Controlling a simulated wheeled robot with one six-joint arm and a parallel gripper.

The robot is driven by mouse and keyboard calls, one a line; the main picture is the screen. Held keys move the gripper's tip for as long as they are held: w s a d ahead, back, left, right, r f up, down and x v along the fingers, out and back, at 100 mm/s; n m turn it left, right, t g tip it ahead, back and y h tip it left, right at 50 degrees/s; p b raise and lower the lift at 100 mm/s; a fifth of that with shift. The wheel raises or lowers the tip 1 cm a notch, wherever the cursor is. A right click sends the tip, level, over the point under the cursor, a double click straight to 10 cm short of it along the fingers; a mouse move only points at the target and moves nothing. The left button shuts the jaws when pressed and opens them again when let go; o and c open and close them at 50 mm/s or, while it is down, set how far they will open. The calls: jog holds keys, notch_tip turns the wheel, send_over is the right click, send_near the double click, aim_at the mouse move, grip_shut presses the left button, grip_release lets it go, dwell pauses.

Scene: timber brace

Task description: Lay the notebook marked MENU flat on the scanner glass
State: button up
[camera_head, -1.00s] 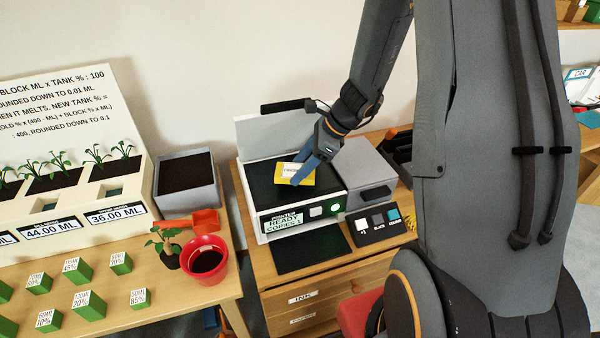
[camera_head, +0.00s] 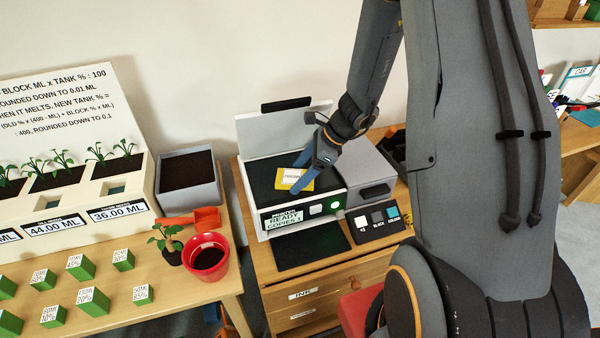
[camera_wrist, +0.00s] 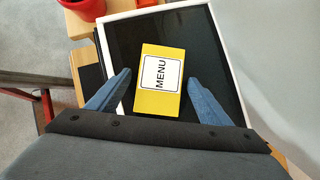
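The yellow notebook (camera_wrist: 158,103) with its white MENU label facing up lies on the dark scanner glass (camera_wrist: 206,44), turned a little. It also shows in the head view (camera_head: 297,183), where the scanner glass (camera_head: 262,184) extends around it. My gripper (camera_wrist: 160,77) is open, with one blue finger on each side of the notebook and a gap on both sides. In the head view my gripper (camera_head: 305,173) is low over the notebook's right part and partly hides it. The scanner lid (camera_head: 265,132) stands raised behind the glass.
The scanner's panel (camera_head: 283,218) reads READY, COPIES 1. A grey box (camera_head: 362,172) and a button pad (camera_head: 378,222) stand to its right. A red pot (camera_head: 207,260) and a grey planter (camera_head: 187,180) are on the left table.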

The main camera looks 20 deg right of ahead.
jog(key=shift+r, duration=0.15)
jog(key=shift+d+r, duration=0.1)
jog(key=shift+r, duration=0.15)
jog(key=b+v, duration=0.2)
jog(key=v, duration=0.9)
jog(key=s+a+n+h, duration=0.3)
jog(key=s+n, duration=0.4)
jog(key=n, duration=0.4)
jog(key=s+a+r+n+h, duration=0.1)
jog(key=s+a+n+h, duration=0.2)
jog(key=s+n, duration=0.4)
jog(key=a+n, duration=0.1)
jog(key=n, duration=0.3)
jog(key=shift+n+g, duration=0.3)
jog(key=shift+g, duration=0.1)
jog(key=shift+a, duration=0.1)
jog(key=shift+f+b, duration=0.25)
jog(key=shift+b, duration=0.05)
